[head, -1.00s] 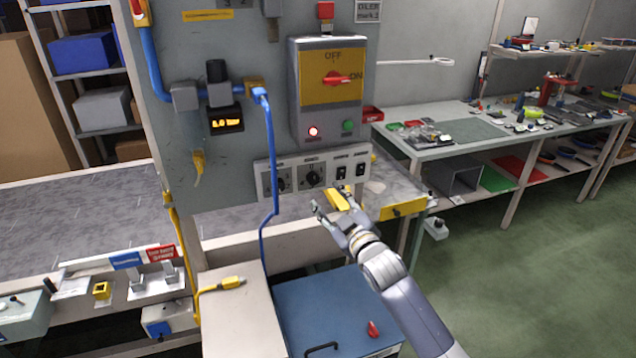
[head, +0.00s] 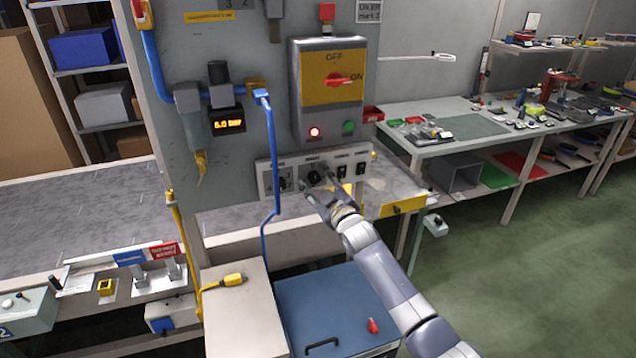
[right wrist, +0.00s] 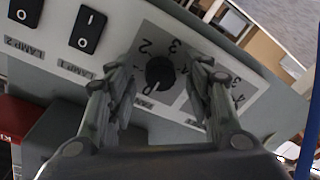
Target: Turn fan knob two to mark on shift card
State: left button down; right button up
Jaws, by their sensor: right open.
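The switch panel (head: 348,157) is mounted low on the grey cabinet. A small card (head: 369,11) at the cabinet's top right seems to read "mark 2". My left gripper is not in view.
Another dial knob (head: 281,184) sits left of it, with a blue cable (head: 271,150) hanging in front. Black rocker switches (right wrist: 88,31) stand beside the knob. The red main switch (head: 340,79) is above. A blue-topped cabinet (head: 320,305) stands below.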

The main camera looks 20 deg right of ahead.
jog(key=c, duration=1)
jog(key=shift+c, duration=0.2)
jog(key=shift+m, duration=0.4)
jog(key=m, duration=0.2)
jog(key=m+b, duration=0.1)
jog(key=m, duration=0.2)
jog(key=shift+a+f, duration=0.1)
jog(key=shift+f, duration=0.1)
jog(key=m, duration=0.3)
jog(key=m+b, duration=0.1)
jog(key=m, duration=0.2)
jog(key=shift+t+h, duration=0.3)
jog(key=shift+c, duration=0.2)
jog(key=shift+m, duration=0.3)
